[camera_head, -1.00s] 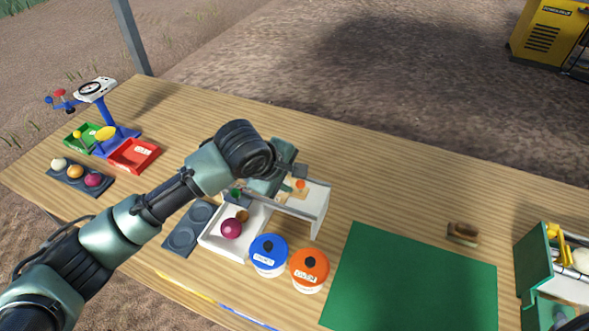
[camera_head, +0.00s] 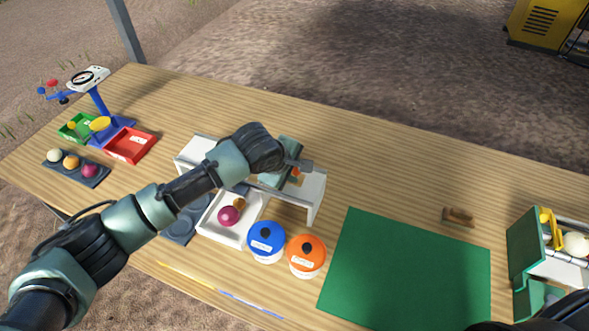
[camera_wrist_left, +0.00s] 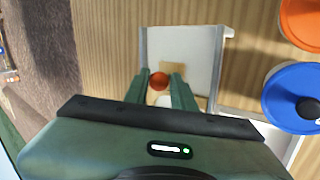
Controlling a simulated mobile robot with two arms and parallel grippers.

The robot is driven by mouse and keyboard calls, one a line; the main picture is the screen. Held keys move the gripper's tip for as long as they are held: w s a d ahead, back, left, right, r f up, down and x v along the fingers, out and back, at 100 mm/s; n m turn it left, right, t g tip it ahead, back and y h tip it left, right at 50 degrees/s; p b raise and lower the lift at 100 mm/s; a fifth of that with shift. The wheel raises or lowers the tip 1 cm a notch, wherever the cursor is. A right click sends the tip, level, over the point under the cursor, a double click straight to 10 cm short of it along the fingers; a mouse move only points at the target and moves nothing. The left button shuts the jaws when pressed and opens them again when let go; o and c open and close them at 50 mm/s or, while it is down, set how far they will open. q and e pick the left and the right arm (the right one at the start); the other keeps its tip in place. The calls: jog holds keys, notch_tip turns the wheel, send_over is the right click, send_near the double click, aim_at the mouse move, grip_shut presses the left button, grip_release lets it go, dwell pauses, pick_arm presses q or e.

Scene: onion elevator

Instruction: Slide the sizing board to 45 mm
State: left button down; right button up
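The sizing board is a white bench-like stand (camera_head: 314,193) in the middle of the table, with a tan plate and an orange knob (camera_head: 297,171) on its top. My left gripper (camera_head: 298,165) is over the right part of the stand, pointing down at the knob. In the left wrist view the knob (camera_wrist_left: 158,80) shows between the two green fingers of the left gripper (camera_wrist_left: 159,82), which stand apart on either side of it. Whether they touch it is hard to tell. Any scale marks are too small to read or hidden. My right gripper is not in view.
A white tray (camera_head: 222,233) with a purple onion stands in front. A blue-lidded jar (camera_head: 266,238) and an orange-lidded jar (camera_head: 306,251) are close to its right. A green mat (camera_head: 405,270) lies farther right. The table behind the stand is clear.

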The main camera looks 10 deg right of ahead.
pick_arm(q)
jog(key=shift+s+d+r, duration=0.1)
jog(key=shift+s+d, duration=0.2)
jog(key=shift+d, duration=0.1)
jog(key=shift+s+d+p, duration=0.55)
jog(key=shift+s+d, duration=0.05)
jog(key=shift+d, duration=0.35)
jog(key=s+d, duration=0.1)
jog(key=d, duration=0.1)
jog(key=s+d+p, duration=0.1)
jog(key=d, duration=0.1)
jog(key=shift+s, duration=0.4)
jog(key=shift+d, duration=0.1)
jog(key=c, duration=1.1)
grip_release()
jog(key=shift+s, duration=0.1)
jog(key=shift+f, duration=0.2)
